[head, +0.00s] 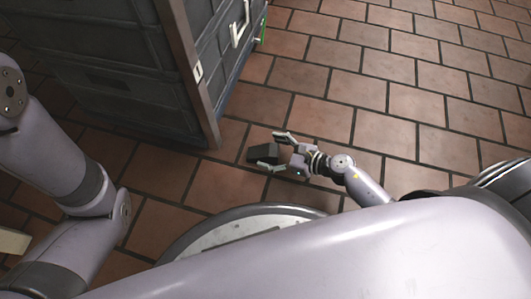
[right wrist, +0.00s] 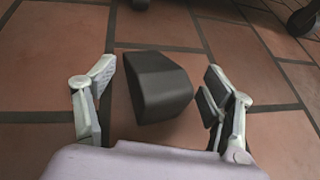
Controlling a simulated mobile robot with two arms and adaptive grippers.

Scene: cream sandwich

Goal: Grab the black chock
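The black chock (head: 262,151) is a small dark wedge-like block on the tiled floor, near the lower corner of the dark cabinet. In the right wrist view the chock (right wrist: 157,87) sits between the two fingers, with a gap on each side. My right gripper (head: 272,151) is open, low at the floor, with one finger on either side of the chock. It also shows in the right wrist view (right wrist: 158,95), with its fingers spread and not touching the chock. My left arm shows at the left edge of the head view, but its gripper is out of view.
A dark cabinet (head: 100,75) with a brown corner post (head: 190,75) stands just beyond the chock at upper left. Caster wheels (right wrist: 303,20) show at the top of the right wrist view. The tiled floor (head: 400,90) to the right is clear.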

